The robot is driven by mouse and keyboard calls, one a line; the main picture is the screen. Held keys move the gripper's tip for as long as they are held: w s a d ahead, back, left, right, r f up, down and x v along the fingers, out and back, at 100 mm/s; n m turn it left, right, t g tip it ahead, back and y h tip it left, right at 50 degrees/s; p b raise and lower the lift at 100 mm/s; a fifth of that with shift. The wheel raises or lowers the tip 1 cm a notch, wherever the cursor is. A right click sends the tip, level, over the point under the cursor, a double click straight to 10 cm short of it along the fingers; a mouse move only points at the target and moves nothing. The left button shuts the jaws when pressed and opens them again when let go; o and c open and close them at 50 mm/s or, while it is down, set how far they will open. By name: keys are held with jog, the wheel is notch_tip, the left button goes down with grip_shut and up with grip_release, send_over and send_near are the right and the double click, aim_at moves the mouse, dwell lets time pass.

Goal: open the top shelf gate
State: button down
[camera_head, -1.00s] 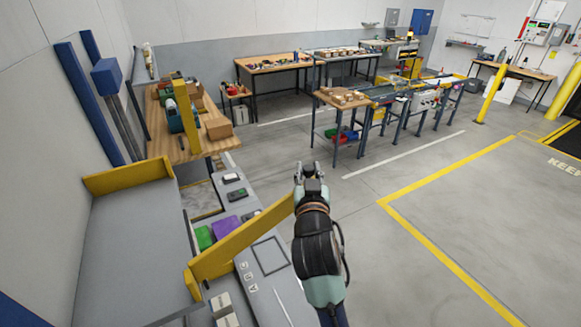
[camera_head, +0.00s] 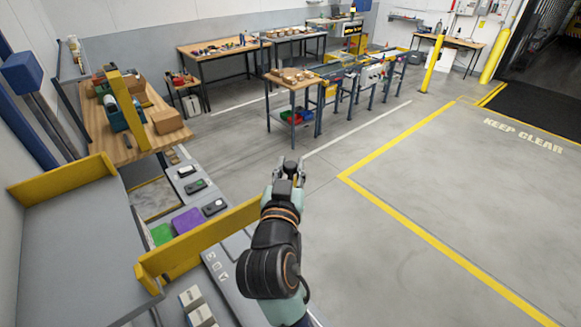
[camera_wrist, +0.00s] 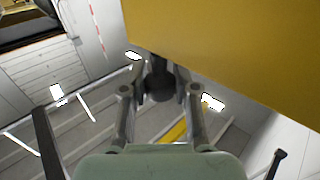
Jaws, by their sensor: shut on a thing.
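The yellow shelf gate (camera_head: 190,250) is a long panel at the front end of the grey shelf (camera_head: 80,230). It reaches out to the right over the lower surface, and its far end passes behind my arm. My gripper (camera_head: 288,163) is just past that end in the head view. In the wrist view, the gate (camera_wrist: 230,45) fills the upper right. There my gripper (camera_wrist: 160,85) is shut on a dark rounded knob (camera_wrist: 160,88) beside the gate. How the knob joins the gate is hidden.
A lower surface under the gate holds a purple block (camera_head: 187,221), a green block (camera_head: 162,235) and small dark devices. White boxes (camera_head: 195,305) lie near the front. A wooden bench (camera_head: 110,140) stands behind. Open floor (camera_head: 400,180) lies to the right.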

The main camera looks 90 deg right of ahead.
jog(key=c, duration=0.8)
grip_release()
jog(key=shift+c, duration=0.2)
jog(key=w+a, duration=0.1)
jog(key=a, duration=1.1)
jog(key=shift+w, duration=0.3)
